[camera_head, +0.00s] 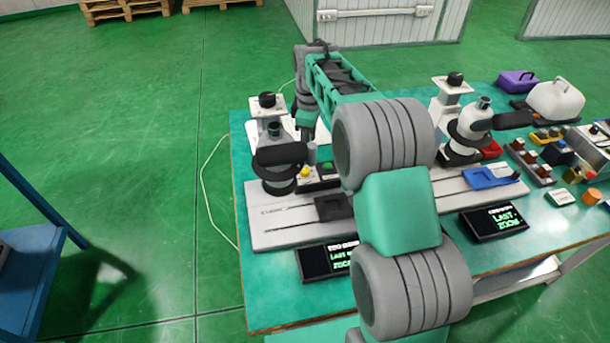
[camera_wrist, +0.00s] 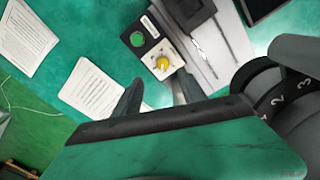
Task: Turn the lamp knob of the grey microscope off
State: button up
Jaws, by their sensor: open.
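A yellow lamp knob (camera_wrist: 162,63) sits on a light panel of a small control box, beside a green round button (camera_wrist: 137,39), in the wrist view. The knob also shows in the head view (camera_head: 304,172), at the base of the left microscope (camera_head: 280,153), which is pale grey with black parts. My gripper (camera_wrist: 160,78) is open and empty, its two fingers spread just below the knob in the picture; contact cannot be told. In the head view my gripper (camera_head: 307,122) is beside the left microscope, partly hidden. The knob's pointer setting is too small to read.
A second microscope (camera_head: 463,130) stands to the right on the same green table. Two dark displays (camera_head: 494,221) lie along the front. Printed sheets (camera_wrist: 103,90) lie left of the box in the wrist view.

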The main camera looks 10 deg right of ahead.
aim_at(305, 169)
jog(key=shift+n+g, duration=0.3)
jog(key=f, duration=0.3)
jog(key=f+p, duration=0.1)
jog(key=f, duration=0.7)
jog(key=shift+w+a+p, duration=0.25)
jog(key=shift+a+p, duration=0.1)
grip_shut()
